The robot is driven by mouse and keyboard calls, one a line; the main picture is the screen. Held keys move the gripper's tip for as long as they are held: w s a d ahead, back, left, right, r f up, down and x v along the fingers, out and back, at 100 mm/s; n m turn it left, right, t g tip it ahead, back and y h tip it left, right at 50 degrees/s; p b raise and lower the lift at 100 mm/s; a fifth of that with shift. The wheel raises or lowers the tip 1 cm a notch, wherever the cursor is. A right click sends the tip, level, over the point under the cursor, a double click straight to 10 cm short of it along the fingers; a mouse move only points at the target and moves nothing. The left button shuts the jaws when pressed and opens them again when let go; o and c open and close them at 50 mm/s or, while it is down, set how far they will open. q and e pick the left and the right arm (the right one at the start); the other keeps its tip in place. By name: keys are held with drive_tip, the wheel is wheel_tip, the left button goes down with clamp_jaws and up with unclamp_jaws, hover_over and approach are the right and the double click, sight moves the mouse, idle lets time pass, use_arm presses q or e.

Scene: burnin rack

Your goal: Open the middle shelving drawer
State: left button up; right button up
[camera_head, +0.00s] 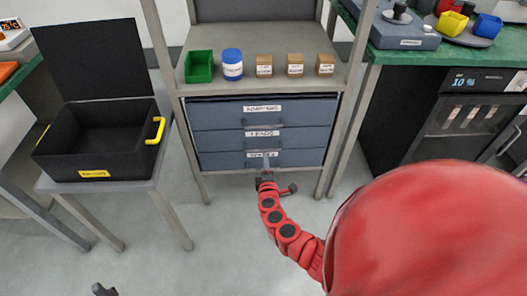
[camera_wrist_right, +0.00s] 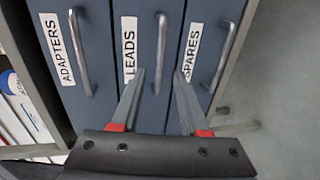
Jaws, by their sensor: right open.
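The shelving unit holds three stacked grey-blue drawers, all shut. The middle drawer (camera_head: 215,143), labelled LEADS, has a metal bar handle (camera_head: 263,133); the drawer (camera_wrist_right: 140,35) and its handle (camera_wrist_right: 161,45) also show in the right wrist view. My right gripper (camera_head: 265,158) is in front of the lower drawers, open and empty. In the right wrist view its fingertips (camera_wrist_right: 159,72) appear on either side of the LEADS handle; contact cannot be seen. A small dark part, seemingly my left gripper (camera_head: 104,290), shows at the bottom edge; its jaws are unclear.
The ADAPTERS drawer (camera_head: 215,112) is above and the SPARES drawer (camera_head: 222,160) below. A green bin (camera_head: 199,67), blue-lidded jar (camera_head: 232,65) and small brown boxes (camera_head: 295,65) stand on the shelf. A black open case (camera_head: 65,165) is at left. Floor in front is clear.

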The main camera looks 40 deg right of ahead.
sight(265, 150)
drive_tip(key=b+x, duration=0.3)
drive_tip(key=x, duration=0.6)
clamp_jaws()
idle(1.3)
